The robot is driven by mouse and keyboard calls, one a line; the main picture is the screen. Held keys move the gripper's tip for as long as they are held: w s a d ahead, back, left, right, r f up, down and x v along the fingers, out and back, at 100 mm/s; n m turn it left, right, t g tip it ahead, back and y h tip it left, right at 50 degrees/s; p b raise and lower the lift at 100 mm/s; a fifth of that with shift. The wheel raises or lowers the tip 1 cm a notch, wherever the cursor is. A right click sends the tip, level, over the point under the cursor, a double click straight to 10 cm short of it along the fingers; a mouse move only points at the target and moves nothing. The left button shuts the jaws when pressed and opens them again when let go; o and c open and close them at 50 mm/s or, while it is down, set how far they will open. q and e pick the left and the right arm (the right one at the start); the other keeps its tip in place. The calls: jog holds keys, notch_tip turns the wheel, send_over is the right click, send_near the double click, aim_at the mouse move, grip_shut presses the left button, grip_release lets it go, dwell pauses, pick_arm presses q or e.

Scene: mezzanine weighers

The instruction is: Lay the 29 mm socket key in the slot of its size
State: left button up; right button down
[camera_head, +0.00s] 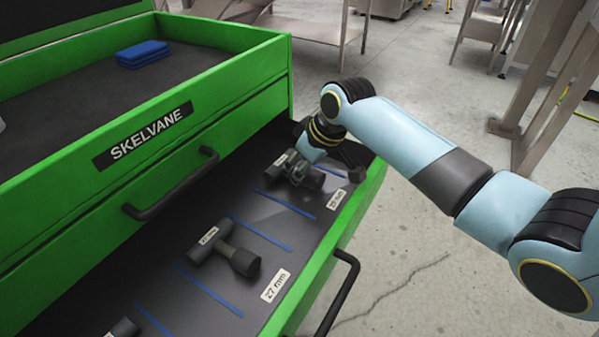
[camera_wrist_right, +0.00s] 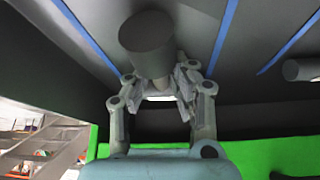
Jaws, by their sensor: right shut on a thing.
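My right gripper (camera_head: 297,166) is shut on a dark socket key (camera_head: 311,178) at the far end of the open drawer (camera_head: 341,236). In the right wrist view, the fingers (camera_wrist_right: 155,92) close around the key's grey shaft, and its round dark end (camera_wrist_right: 146,33) points up the picture. That slot's label (camera_head: 337,199) is small and blurred. My left gripper is out of view.
Another dark key (camera_head: 243,262) lies in the slot labelled 27 mm (camera_head: 276,285). Part of a further key (camera_head: 125,327) shows at the bottom edge. The green cabinet's upper tray (camera_head: 200,66) overhangs the drawer's left side and holds blue cloths (camera_head: 143,54). A drawer handle (camera_head: 340,290) sticks out in front.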

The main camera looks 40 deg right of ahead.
jog(key=shift+f, duration=0.45)
jog(key=shift+r, duration=0.1)
jog(key=c, duration=1.1)
grip_release()
jog(key=p+v, duration=0.3)
jog(key=v, duration=0.9)
